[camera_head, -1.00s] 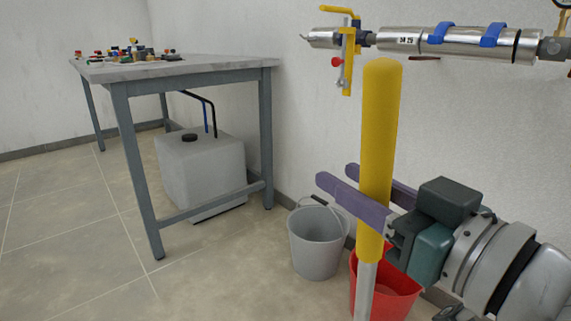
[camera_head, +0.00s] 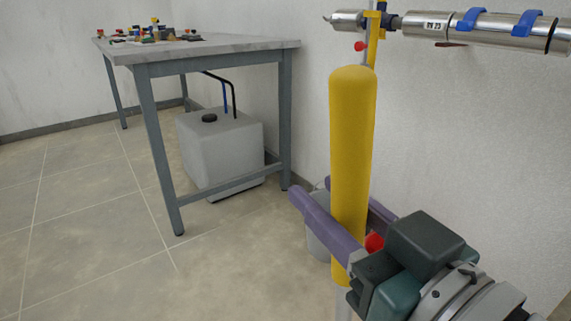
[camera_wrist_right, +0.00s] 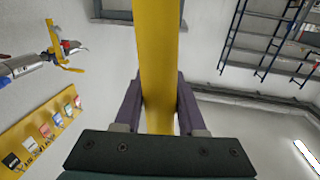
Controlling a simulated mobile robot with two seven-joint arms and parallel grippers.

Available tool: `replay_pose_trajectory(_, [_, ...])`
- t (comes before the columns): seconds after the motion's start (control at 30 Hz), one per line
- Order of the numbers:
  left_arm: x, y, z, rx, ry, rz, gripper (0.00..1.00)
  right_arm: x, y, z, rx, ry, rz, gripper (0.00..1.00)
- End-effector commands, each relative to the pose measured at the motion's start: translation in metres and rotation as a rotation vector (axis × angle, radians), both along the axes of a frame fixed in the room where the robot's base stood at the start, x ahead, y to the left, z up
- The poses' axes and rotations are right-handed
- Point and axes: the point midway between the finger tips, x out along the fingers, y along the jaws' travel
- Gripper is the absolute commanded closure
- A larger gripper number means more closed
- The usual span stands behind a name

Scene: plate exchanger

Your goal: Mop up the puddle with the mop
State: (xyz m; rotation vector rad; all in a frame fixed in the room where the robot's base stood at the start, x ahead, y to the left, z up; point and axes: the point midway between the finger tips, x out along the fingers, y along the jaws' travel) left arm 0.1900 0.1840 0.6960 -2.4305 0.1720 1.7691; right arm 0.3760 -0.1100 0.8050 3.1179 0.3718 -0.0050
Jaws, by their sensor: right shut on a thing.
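The mop's yellow handle (camera_head: 352,130) stands nearly upright in front of me in the head view, with a bit of its pale metal shaft showing at the bottom edge. The mop's head is out of view. My right gripper (camera_head: 338,222) is shut on the handle near its lower end, with a purple finger on either side. In the right wrist view the yellow handle (camera_wrist_right: 160,60) runs between the two fingers of the right gripper (camera_wrist_right: 158,105). No puddle shows in these frames. My left gripper is not in view.
A grey-legged table (camera_head: 215,48) with small colourful parts stands at the left. A white tank (camera_head: 222,150) sits under it. A grey bucket (camera_head: 318,238) is mostly hidden behind the handle. Metal pipework (camera_head: 480,26) is on the wall. Tiled floor (camera_head: 90,240) is clear at front left.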

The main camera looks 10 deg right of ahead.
Motion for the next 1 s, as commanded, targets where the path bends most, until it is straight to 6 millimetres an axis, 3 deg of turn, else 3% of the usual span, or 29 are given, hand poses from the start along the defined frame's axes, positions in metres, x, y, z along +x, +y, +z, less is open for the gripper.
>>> replay_pose_trajectory(0.53, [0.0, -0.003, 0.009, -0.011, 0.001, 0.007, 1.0, -0.014, 0.035, 0.003, 0.01, -0.004, 0.0, 1.0])
replay_pose_trajectory(1.0, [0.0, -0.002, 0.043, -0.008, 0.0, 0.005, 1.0, -0.014, 0.035, 0.035, 0.005, -0.008, 0.0, 1.0])
